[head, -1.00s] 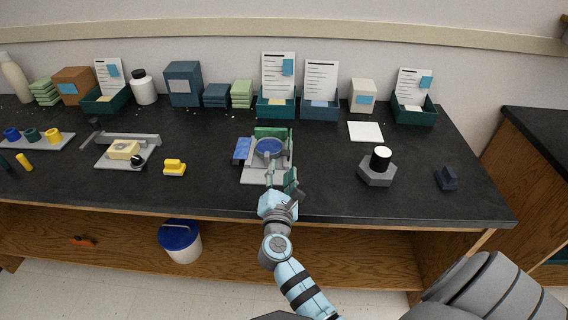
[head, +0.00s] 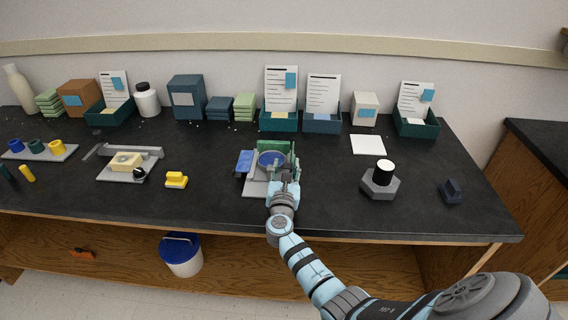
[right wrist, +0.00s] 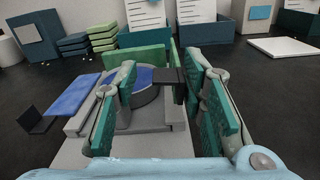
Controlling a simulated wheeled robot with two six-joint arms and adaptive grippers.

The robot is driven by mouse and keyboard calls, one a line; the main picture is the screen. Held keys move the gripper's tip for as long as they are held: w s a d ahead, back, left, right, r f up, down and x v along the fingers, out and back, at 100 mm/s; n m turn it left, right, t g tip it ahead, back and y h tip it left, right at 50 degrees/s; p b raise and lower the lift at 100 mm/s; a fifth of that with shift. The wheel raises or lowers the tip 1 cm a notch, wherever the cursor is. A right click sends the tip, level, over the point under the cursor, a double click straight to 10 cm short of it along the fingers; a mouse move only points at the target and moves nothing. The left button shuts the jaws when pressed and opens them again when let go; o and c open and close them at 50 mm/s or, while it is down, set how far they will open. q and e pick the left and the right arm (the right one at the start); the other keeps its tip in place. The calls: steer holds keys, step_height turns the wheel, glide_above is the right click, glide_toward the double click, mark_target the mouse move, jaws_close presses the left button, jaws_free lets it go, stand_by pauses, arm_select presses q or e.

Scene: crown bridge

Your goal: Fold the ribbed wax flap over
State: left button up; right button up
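A grey fixture (head: 253,188) stands on the bench with a round blue dish (head: 271,159) on it. A flat blue flap (head: 245,161) sticks out at its left, also in the right wrist view (right wrist: 73,95). A green upright panel (right wrist: 148,60) stands behind the dish. I cannot make out ribs, so which piece is the ribbed wax flap is unclear. My right gripper (head: 284,172) is over the fixture's front right. In the right wrist view its green-padded fingers (right wrist: 162,75) are apart, with a small dark tab (right wrist: 168,77) showing between them near the right finger. My left gripper is out of view.
A yellow block (head: 176,180) lies left of the fixture. A grey hexagonal base with a black-and-white cylinder (head: 384,174) and a dark blue block (head: 452,190) stand to the right. Bins and boxes line the back.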

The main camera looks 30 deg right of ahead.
steer(key=shift+w+d, duration=0.35)
steer(key=shift+d, duration=0.05)
steer(key=shift+s+r, duration=0.15)
steer(key=shift+s, duration=0.1)
steer(key=shift+c, duration=0.3)
jaws_close()
steer(key=shift+s+d+m, duration=0.1)
steer(key=shift+m, duration=0.2)
steer(key=shift+s+d+m+b, duration=0.2)
steer(key=shift+d+m+b, duration=0.15)
steer(key=shift+m, duration=0.55)
steer(key=shift+s+d+m+b, duration=0.25)
steer(key=shift+m+b, duration=0.15)
steer(key=shift+m, duration=0.5)
steer(key=shift+s+d+m+b, duration=0.15)
steer(key=shift+d+m+b, duration=0.2)
steer(key=shift+m, duration=0.55)
